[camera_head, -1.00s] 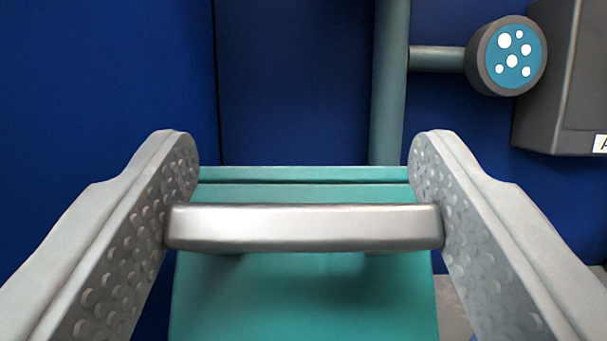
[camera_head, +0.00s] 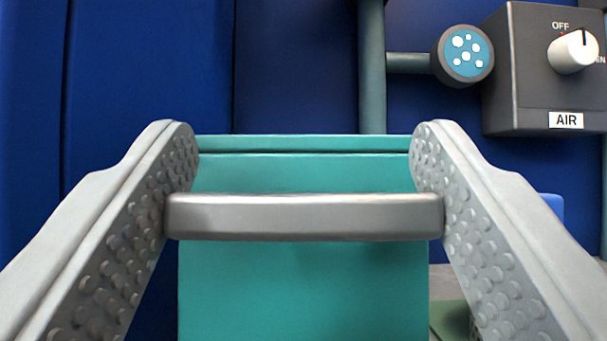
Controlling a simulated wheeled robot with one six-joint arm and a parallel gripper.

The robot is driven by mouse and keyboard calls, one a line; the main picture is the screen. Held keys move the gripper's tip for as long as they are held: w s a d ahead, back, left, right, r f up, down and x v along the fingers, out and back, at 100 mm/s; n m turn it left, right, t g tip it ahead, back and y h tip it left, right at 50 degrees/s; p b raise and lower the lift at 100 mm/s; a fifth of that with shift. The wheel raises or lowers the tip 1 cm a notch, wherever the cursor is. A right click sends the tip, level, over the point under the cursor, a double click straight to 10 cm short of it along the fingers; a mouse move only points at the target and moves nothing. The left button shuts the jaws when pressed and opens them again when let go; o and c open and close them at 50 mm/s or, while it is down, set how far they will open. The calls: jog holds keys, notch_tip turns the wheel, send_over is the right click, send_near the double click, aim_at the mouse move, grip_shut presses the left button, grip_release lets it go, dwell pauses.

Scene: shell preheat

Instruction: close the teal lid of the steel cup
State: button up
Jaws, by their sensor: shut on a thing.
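The teal lid (camera_head: 300,290) fills the lower middle of the view, a flat panel with a dark seam near its far edge. A silver bar handle (camera_head: 300,218) runs across in front of it. My gripper (camera_head: 304,205) is shut on the handle, with one studded finger at each end of the bar. The steel cup cannot be made out; the lid and my fingers fill the space where it might show.
Behind are dark blue panels (camera_head: 150,80) and a grey-green vertical pipe (camera_head: 371,70) with a round blue-faced fitting (camera_head: 465,56). At right is a grey box (camera_head: 530,80) labelled AIR with a white knob (camera_head: 573,52). A blue object shows at the right edge.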

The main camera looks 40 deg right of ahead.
dwell(0.4)
jog(key=o, duration=1.4)
jog(key=shift+w, duration=0.1)
notch_tip(320, 180, up, 10)
jog(key=shift+f, duration=0.1)
jog(key=shift+d, duration=0.1)
